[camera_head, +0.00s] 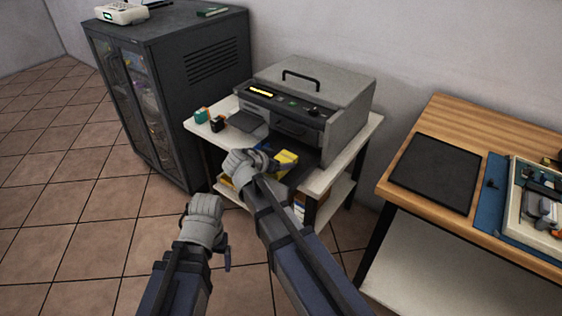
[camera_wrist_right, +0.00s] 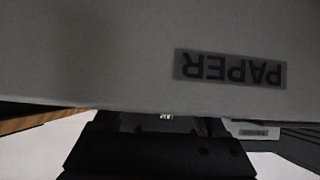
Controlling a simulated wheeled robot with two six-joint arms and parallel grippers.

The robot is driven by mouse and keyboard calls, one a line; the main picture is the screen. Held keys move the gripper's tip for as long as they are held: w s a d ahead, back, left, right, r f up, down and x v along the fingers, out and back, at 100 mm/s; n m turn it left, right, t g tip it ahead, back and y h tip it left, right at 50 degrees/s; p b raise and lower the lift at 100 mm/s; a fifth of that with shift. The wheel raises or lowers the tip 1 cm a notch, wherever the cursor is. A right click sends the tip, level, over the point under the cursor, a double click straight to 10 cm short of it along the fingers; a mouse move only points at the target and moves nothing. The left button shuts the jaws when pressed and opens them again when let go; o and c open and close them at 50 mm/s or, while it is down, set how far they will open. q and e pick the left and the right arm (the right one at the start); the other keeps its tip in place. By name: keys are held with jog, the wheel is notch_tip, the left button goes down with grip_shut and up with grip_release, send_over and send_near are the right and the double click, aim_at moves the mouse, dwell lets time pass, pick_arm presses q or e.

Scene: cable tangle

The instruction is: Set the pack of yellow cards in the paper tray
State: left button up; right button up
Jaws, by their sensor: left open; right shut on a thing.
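The pack of yellow cards (camera_head: 288,157) is at the front of the printer, just above or on the dark paper tray (camera_head: 299,174); I cannot tell whether it touches the tray. My right gripper (camera_head: 268,160) is shut on the pack at its left side and partly hides it. In the right wrist view, a pale surface with an upside-down PAPER label (camera_wrist_right: 230,68) fills the upper part, and the pack is not visible there. My left gripper (camera_head: 206,208) is open and empty, low in front of the printer stand, over the floor.
The grey printer (camera_head: 340,104) stands on a white two-level stand (camera_head: 345,163). Small teal and black items (camera_head: 210,119) sit at its left. A dark cabinet (camera_head: 215,65) is behind at left. A wooden table (camera_head: 455,115) with a black mat (camera_head: 436,173) and a parts tray (camera_head: 512,190) is at right.

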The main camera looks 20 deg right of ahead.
pick_arm(q)
jog(key=shift+f+b, duration=0.5)
pick_arm(e)
jog(key=shift+f, duration=0.5)
jog(key=o, duration=1.4)
jog(key=shift+r, duration=0.1)
